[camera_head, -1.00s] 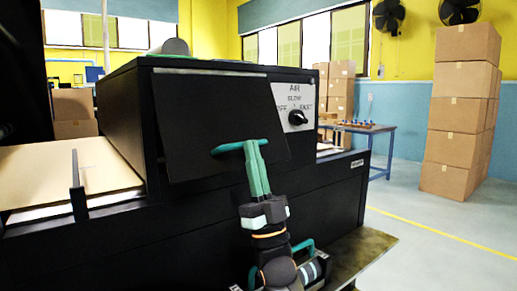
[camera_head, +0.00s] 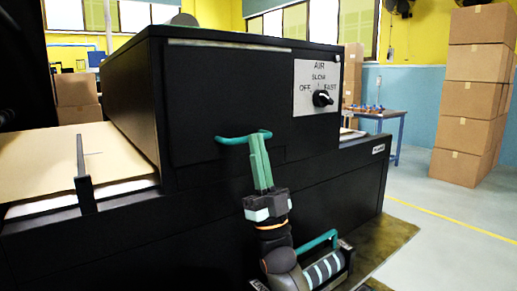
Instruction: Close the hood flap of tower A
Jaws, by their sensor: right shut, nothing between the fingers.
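The black hood (camera_head: 128,85) of the tower fills the middle of the view. Its hood flap (camera_head: 225,95) is a dark panel below a pale top strip and looks nearly flush with the front face; whether a small gap is left at its lower edge is hard to see. My right gripper (camera_head: 257,140) reaches up from below, with its green fingers shut and empty at the flap's lower part. A teal bar (camera_head: 232,140) crosses at the fingertips; I cannot tell whether it belongs to the flap or the gripper. My left gripper is not in view. No tower letter is readable.
An AIR dial (camera_head: 323,98) marked OFF, SLOW and FAST sits right of the flap. A brown sheet stack (camera_head: 75,158) lies on the left. A blue table (camera_head: 385,115) and stacked cartons (camera_head: 470,95) stand at the back right. The floor on the right is clear.

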